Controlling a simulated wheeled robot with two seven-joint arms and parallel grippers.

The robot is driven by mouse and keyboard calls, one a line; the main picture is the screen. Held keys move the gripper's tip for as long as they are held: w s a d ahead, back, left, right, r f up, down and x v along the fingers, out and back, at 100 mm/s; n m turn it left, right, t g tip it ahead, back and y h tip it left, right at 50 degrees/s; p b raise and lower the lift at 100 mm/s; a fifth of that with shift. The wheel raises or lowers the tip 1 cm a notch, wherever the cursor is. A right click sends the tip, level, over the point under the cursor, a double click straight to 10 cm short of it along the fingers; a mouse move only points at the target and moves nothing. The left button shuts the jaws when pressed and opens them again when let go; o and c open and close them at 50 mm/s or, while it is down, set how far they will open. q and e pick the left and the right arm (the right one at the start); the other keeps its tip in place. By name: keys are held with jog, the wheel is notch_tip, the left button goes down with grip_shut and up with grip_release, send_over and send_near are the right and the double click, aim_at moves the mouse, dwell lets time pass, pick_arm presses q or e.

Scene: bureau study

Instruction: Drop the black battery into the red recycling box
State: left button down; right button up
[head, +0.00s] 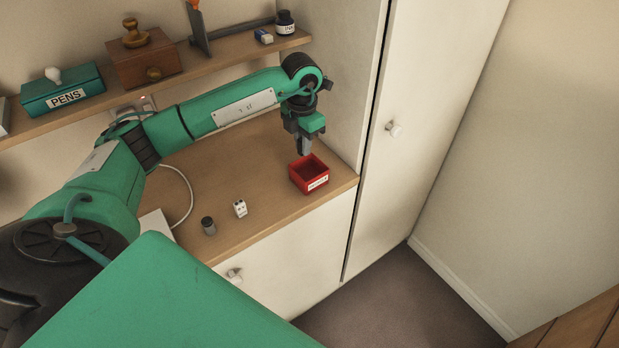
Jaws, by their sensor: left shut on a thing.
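The red recycling box (322,181) stands on the wooden desk near its right end. It is open at the top and has a white label on its front. My left gripper (304,152) points down over the back left part of the box, with its fingertips at about rim height in the picture. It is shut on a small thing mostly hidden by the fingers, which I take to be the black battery. The exact gap to the box cannot be told. My right gripper is not in view.
A small dark cylinder with a grey top (208,226) and a small white block (240,208) stand on the desk (270,165), left of the box. A shelf (222,54) with a green pen box (63,90) runs above. A tall cabinet (425,110) closes the right side.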

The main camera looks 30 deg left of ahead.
pick_arm(q)
jog(key=shift+f, duration=0.25)
jog(key=c, duration=1.5)
grip_release()
jog(key=shift+o, duration=0.9)
jog(key=shift+r, duration=0.25)
notch_tip(320, 180, up, 13)
jog(key=b, duration=0.2)
jog(key=shift+r+b, duration=0.15)
jog(key=shift+b, duration=0.15)
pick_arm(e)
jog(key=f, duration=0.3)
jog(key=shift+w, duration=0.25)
pick_arm(q)
jog(key=shift+s, duration=0.1)
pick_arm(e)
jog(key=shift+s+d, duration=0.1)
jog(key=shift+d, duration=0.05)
